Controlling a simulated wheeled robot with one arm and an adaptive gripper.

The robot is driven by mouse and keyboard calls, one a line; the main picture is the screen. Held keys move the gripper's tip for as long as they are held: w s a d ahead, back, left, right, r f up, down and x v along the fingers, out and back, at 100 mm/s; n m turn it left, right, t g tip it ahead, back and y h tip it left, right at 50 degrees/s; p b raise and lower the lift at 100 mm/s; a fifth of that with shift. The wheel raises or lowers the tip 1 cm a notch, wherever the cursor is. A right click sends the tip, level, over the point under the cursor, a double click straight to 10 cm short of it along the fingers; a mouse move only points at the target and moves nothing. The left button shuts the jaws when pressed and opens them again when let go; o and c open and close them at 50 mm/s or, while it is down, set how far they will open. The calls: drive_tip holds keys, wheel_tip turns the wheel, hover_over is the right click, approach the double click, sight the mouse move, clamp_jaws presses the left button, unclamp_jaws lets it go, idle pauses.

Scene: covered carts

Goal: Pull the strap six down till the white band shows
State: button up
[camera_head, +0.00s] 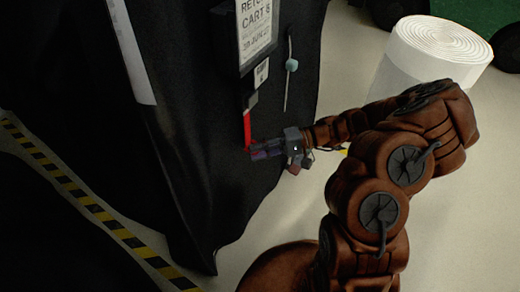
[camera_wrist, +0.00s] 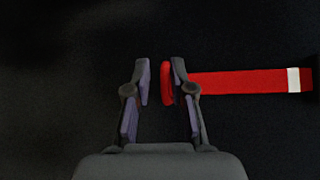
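The red strap (camera_head: 247,128) hangs from a dark buckle (camera_head: 249,101) on the black cover. In the wrist view the strap (camera_wrist: 240,82) runs to the right, and a white band (camera_wrist: 293,80) shows across it close to a dark part at the right edge. My gripper (camera_head: 262,152) is at the strap's lower end. In the wrist view my gripper (camera_wrist: 155,82) is open, its two fingers apart. The strap's thick red end sits between the fingertips, beside the right finger, with a gap to the left finger. The right finger hides a little of the strap.
A small label (camera_head: 261,74) sits above the buckle, under a larger cart sign (camera_head: 256,28). A grey cord with a pale blue bead (camera_head: 292,65) hangs to the right. A white roll (camera_head: 430,55) stands behind my arm. Yellow-black tape (camera_head: 95,207) marks the floor at left.

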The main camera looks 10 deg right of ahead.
drive_tip(key=shift+o, duration=0.7)
drive_tip(key=shift+d+r, duration=0.1)
drive_tip(key=d+r, duration=0.1)
drive_tip(key=d, duration=1)
drive_tip(key=shift+d+r, duration=0.3)
drive_tip(key=shift+d, duration=0.05)
drive_tip(key=shift+w, duration=0.1)
